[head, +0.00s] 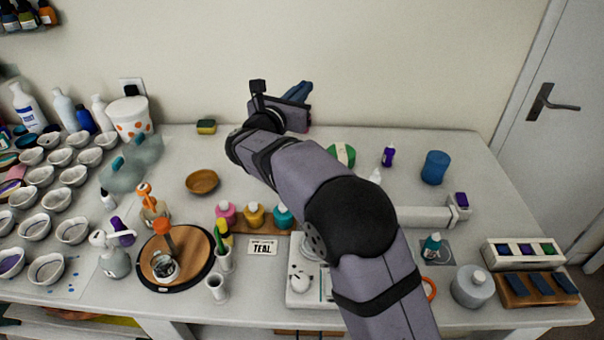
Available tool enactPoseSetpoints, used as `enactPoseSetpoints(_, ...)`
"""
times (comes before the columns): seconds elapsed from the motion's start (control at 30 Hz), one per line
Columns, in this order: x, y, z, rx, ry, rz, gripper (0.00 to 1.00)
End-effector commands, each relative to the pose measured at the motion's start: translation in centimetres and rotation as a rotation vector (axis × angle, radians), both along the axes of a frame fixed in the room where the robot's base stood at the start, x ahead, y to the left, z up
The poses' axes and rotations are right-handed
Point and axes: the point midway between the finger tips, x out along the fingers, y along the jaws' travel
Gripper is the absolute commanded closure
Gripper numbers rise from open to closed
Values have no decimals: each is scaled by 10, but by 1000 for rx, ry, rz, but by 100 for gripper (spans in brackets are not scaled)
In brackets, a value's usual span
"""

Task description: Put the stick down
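My gripper (298,93) is raised over the back of the table, near the wall, and points away from the camera. Its body and wrist hide most of the fingers, so I cannot tell whether they are open or shut. No stick shows clearly in or around it. Yellow and green handles (221,232) stand upright in a white holder (225,262) at the front middle. A second white holder (216,289) beside it looks empty. A small card reading "TEAL" (262,247) stands to the right of the holders.
Pink, yellow and teal bottles (254,214) stand behind the card. A white scale (300,291) is partly hidden by my arm. Many white cups (74,176) fill the left.

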Motion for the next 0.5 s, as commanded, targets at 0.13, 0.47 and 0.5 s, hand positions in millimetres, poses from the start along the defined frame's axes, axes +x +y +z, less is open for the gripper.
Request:
enactPoseSetpoints(0.13,-1,1,-22,-3,2,0,100)
enactPoseSetpoints(0.47,-1,1,-40,0,0,1,100)
enactPoseSetpoints(0.5,-1,1,-42,-1,0,1,100)
